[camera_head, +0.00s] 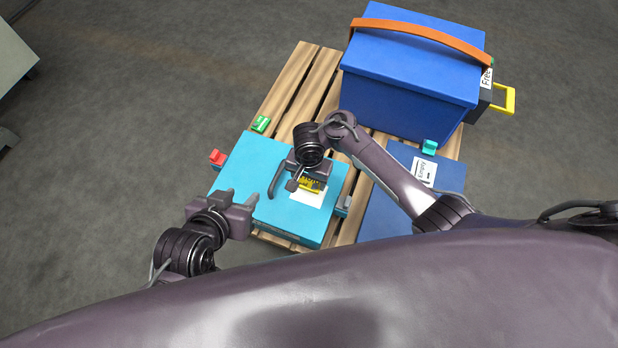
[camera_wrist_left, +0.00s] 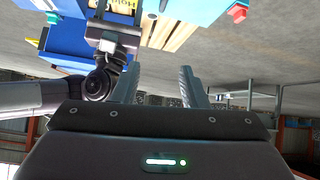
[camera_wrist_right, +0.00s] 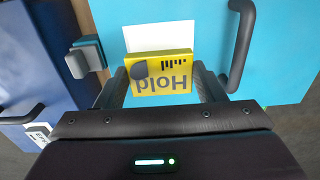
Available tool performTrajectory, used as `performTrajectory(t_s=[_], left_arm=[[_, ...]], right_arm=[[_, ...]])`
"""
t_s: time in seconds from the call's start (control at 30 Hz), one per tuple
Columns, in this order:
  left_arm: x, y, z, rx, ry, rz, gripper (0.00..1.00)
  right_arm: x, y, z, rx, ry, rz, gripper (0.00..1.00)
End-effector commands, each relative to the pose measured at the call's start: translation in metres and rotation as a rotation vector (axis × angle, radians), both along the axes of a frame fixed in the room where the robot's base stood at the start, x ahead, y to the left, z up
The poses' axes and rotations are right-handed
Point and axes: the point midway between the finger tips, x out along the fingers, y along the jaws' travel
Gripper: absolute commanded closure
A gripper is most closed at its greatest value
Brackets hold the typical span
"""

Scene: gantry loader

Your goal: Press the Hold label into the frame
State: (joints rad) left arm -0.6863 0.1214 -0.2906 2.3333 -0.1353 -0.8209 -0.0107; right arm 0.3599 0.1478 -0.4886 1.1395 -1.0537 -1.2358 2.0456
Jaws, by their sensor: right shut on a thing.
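The yellow Hold label (camera_head: 312,185) is in my right gripper (camera_head: 303,184), above the top of the cyan case. In the right wrist view the label (camera_wrist_right: 160,77) sits between the fingers of the right gripper (camera_wrist_right: 162,88), its text upside down. A white rectangle (camera_wrist_right: 157,36) on the cyan lid (camera_wrist_right: 275,50), apparently the frame's place, lies behind the label and is partly hidden by it. I cannot tell whether the label touches it. My left gripper (camera_head: 236,202) is near the case's left front edge; its fingers (camera_wrist_left: 159,80) are apart and empty.
The cyan case has a dark handle (camera_wrist_right: 241,45) beside the white rectangle. A wooden pallet (camera_head: 299,66) carries it, a blue box (camera_head: 400,90) with an orange strap, and a blue case with an Empty label (camera_head: 424,171). Red (camera_head: 217,157) and green (camera_head: 260,124) blocks sit at the cyan case's edges.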

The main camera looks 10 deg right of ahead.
Motion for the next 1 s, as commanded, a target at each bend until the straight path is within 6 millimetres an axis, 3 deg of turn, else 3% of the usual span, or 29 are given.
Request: performTrajectory(t_s=[1.0], left_arm=[[0.058, -0.011, 0.092, -0.179, -0.442, 0.035, 0.61]], right_arm=[[0.000, 0.000, -0.011, 0.001, -0.001, 0.001, 0.59]])
